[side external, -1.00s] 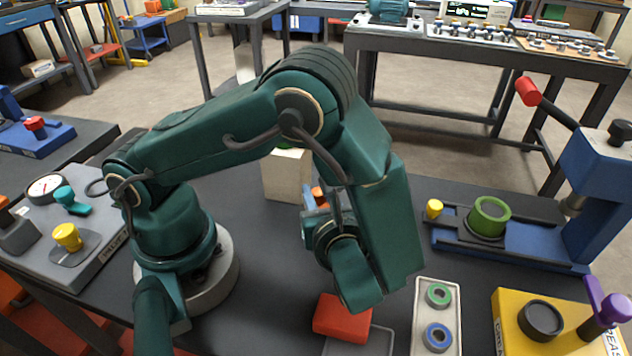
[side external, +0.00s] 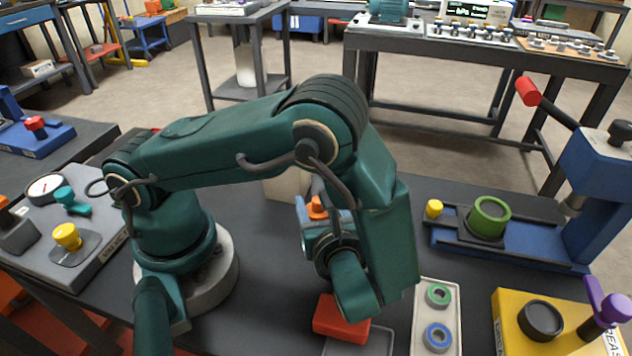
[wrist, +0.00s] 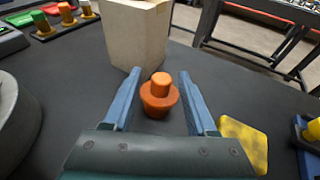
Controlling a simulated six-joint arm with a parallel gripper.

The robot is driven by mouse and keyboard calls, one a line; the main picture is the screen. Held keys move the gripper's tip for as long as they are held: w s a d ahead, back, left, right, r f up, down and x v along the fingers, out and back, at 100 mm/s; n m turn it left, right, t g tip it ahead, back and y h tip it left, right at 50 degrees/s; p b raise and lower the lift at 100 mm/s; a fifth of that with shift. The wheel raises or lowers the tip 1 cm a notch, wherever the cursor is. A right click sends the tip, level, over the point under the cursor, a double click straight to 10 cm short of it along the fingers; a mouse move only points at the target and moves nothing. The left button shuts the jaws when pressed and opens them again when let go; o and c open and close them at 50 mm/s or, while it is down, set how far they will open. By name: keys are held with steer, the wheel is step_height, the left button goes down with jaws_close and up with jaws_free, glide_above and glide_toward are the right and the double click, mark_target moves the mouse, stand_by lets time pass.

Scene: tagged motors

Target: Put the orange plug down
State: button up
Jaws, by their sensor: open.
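The orange plug (wrist: 160,95) has a round wide base and a narrower upright knob. In the wrist view it appears to stand upright on the dark bench top, between the two blue fingers of my gripper (wrist: 159,74). The fingers are apart, with a gap on each side of the plug. In the side view the plug's top (side external: 316,207) shows among the fingers of my gripper (side external: 322,211); its base is hidden there.
A pale box (wrist: 138,35) stands just beyond the plug. A yellow plate (wrist: 243,145) lies to the right. In the side view, a red block (side external: 341,319) and a tray with rings (side external: 437,317) are near the front. A blue press (side external: 600,185) stands right.

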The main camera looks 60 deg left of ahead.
steer(key=shift+r, duration=0.15)
steer(key=v, duration=1.1)
steer(key=shift+d, duration=0.4)
steer(key=s+a+r+n+h, duration=0.1)
steer(key=a+r+n+h, duration=0.2)
steer(key=n, duration=0.7)
steer(key=s+a+r+n+h, duration=0.2)
steer(key=a+r+n+h, duration=0.2)
steer(key=n+h, duration=0.6)
step_height(320, 180, up, 3)
steer(key=shift+f+n+h, duration=0.1)
steer(key=shift+n+h, duration=0.2)
steer(key=shift+h, duration=0.1)
steer(key=shift+o, duration=0.6)
steer(key=shift+s+a+n+t, duration=0.1)
steer(key=shift+n+t, duration=0.2)
steer(key=shift+t, duration=0.1)
steer(key=shift+o, duration=1.2)
